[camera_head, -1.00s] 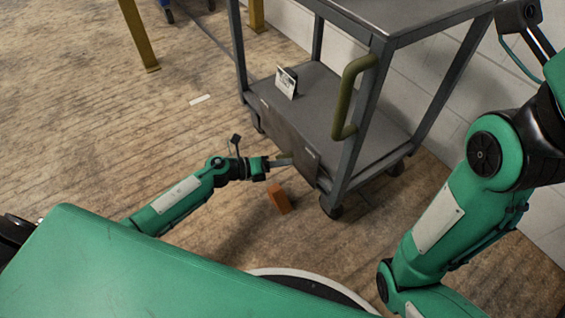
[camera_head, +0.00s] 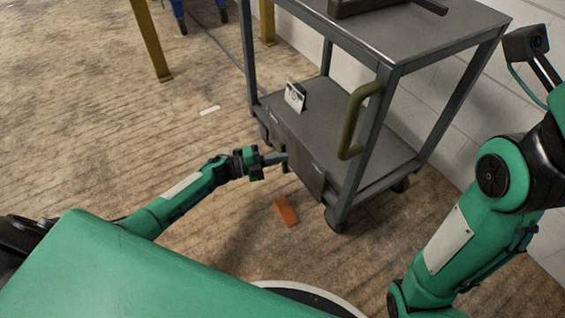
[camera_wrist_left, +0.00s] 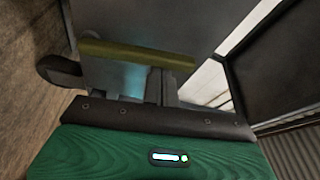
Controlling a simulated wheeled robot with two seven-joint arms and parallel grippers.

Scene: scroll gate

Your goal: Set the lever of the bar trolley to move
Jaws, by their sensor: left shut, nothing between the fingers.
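The bar trolley (camera_head: 388,72) is a grey metal cart with two shelves. An olive bar, which looks like the lever (camera_wrist_left: 135,53), lies across a grey panel in the left wrist view, close in front of my fingers. My left gripper (camera_head: 281,159) is shut and empty, at the front panel (camera_head: 300,158) below the lower shelf. It also shows in the left wrist view (camera_wrist_left: 160,88). I cannot tell whether its fingers touch the lever. In the head view the lever is not clear behind the gripper. My right gripper is out of view.
An olive handle (camera_head: 352,120) stands on the trolley's near post. A small card (camera_head: 295,96) stands on the lower shelf. An orange block (camera_head: 286,211) lies on the floor below my left gripper. A white wall (camera_head: 480,125) is behind the trolley.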

